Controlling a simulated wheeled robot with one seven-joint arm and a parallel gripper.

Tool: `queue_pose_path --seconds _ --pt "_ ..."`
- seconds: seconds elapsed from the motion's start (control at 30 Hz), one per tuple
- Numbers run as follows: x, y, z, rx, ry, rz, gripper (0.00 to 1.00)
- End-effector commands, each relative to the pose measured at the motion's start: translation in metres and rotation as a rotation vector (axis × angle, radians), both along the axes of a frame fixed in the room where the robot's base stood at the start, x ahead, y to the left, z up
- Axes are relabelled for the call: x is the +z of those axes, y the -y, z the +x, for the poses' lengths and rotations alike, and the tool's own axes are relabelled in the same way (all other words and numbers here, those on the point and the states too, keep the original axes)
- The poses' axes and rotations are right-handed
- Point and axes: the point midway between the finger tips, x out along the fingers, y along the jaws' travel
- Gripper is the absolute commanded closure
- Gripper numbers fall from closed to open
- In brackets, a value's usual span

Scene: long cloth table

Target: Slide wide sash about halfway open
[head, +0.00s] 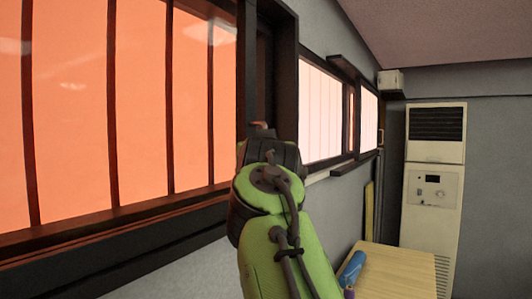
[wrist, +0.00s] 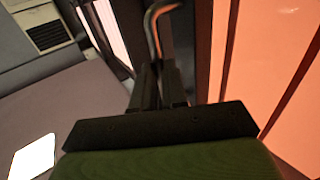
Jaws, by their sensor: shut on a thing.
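The wide sash (head: 130,100) fills the left of the head view, with orange panes divided by thin dark upright bars. Its dark right-hand stile (head: 247,65) stands just behind my gripper (head: 262,132). In the wrist view, my gripper (wrist: 165,78) is shut on a slim handle (wrist: 152,20) with a curved, copper-coloured end, beside the dark frame. The orange panes also show on the right of the wrist view (wrist: 265,55). My wrist hides the grip point in the head view.
A second window (head: 322,110) with pale panes is further along the wall. A tall cream air conditioner (head: 433,180) stands in the far corner. A wooden table (head: 400,268) with a blue cylinder (head: 351,268) on it is at lower right.

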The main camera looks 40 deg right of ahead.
Motion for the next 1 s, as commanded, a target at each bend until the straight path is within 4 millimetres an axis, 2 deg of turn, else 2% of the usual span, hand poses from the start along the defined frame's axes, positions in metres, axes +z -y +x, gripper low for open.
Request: queue_pose_path --seconds 0.27,0.3,0.43,0.77,0.87,1.0 --pt "-0.001 0.001 0.0 -0.001 -0.001 0.001 1.0" --pt "-0.001 0.001 0.0 -0.001 -0.001 0.001 0.83" --pt "0.0 0.001 0.0 -0.001 0.0 0.0 0.63" --pt "0.001 -0.003 -0.003 0.001 0.004 -0.002 0.62" --pt "0.0 -0.014 -0.016 0.003 0.007 -0.002 0.62" --pt "-0.001 -0.039 -0.046 0.004 0.007 -0.002 0.62"
